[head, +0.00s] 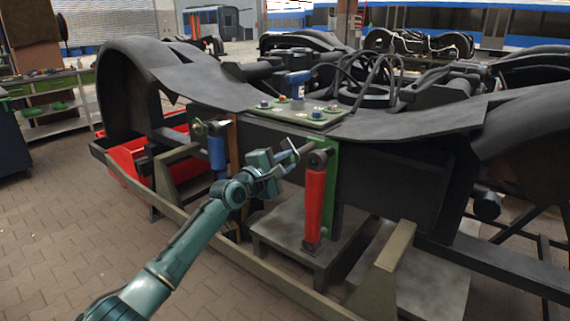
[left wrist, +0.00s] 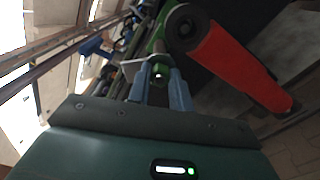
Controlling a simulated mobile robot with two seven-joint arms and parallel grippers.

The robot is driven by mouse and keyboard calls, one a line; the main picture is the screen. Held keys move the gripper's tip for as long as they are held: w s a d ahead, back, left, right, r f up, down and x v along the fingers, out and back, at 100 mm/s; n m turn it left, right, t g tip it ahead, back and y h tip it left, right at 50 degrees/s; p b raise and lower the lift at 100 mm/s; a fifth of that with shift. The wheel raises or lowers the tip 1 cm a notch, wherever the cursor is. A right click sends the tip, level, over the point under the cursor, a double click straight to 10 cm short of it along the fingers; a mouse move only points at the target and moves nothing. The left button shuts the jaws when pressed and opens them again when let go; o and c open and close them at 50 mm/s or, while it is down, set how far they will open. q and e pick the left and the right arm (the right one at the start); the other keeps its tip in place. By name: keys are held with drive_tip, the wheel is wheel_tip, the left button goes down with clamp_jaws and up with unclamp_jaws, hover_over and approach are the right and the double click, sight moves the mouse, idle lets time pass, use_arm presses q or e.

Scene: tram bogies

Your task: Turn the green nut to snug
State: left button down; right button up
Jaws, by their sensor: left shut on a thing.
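My left gripper (head: 284,162) is in front of the bogie frame, just left of the top of the red damper (head: 315,198). In the left wrist view its two fingers (left wrist: 160,90) are shut on a small green piece with a dark middle, which looks like the green nut (left wrist: 158,70). In the head view the nut is hidden or too small to make out. A green bracket (head: 327,185) stands behind the red damper, which also shows in the left wrist view (left wrist: 235,65). My right gripper is not in view.
A blue damper (head: 217,152) hangs left of my gripper. A green tray (head: 300,115) with small parts and a blue-handled tool (head: 297,84) lies on the bogie frame (head: 410,155). A beige rail (head: 270,275) runs low in front. Paved floor (head: 60,240) is free at the left.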

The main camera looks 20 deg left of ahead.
use_arm(q)
drive_tip(key=m, duration=0.3)
drive_tip(key=shift+f+m+b, duration=0.1)
drive_tip(key=shift+m+b, duration=0.3)
drive_tip(key=m+b, duration=0.1)
drive_tip(key=m, duration=0.2)
drive_tip(key=shift+m, duration=0.3)
drive_tip(key=m, duration=0.4)
drive_tip(key=shift+m+b, duration=0.3)
drive_tip(key=shift+b, duration=0.1)
drive_tip(key=m, duration=0.4)
drive_tip(key=shift+m, duration=0.3)
drive_tip(key=m, duration=0.3)
drive_tip(key=shift+m, duration=0.4)
drive_tip(key=shift+m+p, duration=0.4)
drive_tip(key=shift+m, duration=0.2)
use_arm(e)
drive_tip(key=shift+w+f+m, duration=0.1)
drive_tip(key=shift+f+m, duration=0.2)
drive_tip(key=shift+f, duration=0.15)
use_arm(q)
drive_tip(key=shift+m, duration=0.3)
drive_tip(key=c, duration=1.3)
unclamp_jaws()
